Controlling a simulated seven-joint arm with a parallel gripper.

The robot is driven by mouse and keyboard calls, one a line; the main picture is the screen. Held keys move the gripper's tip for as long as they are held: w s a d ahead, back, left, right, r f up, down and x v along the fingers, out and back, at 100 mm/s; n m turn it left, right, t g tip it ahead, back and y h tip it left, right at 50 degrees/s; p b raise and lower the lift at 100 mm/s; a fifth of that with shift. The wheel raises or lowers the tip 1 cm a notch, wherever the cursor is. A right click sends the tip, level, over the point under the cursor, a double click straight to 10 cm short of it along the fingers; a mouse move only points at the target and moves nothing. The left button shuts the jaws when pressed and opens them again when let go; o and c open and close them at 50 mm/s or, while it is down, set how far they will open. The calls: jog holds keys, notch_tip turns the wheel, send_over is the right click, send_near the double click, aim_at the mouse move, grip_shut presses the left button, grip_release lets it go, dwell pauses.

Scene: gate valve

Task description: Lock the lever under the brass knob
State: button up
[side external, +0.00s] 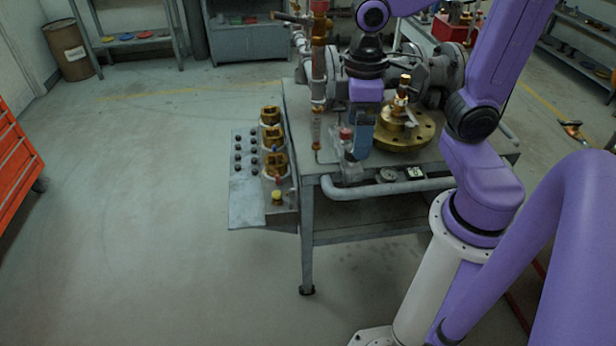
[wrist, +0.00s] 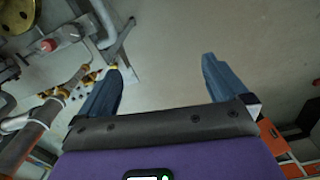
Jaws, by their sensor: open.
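A brass-topped stem (side external: 405,84) stands above a round brass flange (side external: 405,140) on the workbench; I take its top for the brass knob. The flange edge also shows in the wrist view (wrist: 18,12). I cannot clearly pick out the lever. A small grey fitting with a red cap (side external: 345,134) stands left of the flange and also shows in the wrist view (wrist: 47,45). My gripper (side external: 358,152) points down beside this fitting, left of the flange. In the wrist view my gripper (wrist: 162,66) has its blue fingers wide apart, with nothing between them.
An upright copper pipe (side external: 317,60) stands left of my gripper. A grey pipe (side external: 390,188) runs along the bench's front edge. A side panel (side external: 247,180) carries black buttons and several brass fittings. Floor left of the bench is clear.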

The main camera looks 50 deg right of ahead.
jog(key=s+a+f+n, duration=0.2)
jog(key=s+n, duration=0.3)
jog(key=s, duration=0.3)
jog(key=shift+a+f, duration=0.15)
jog(key=shift+f, duration=0.25)
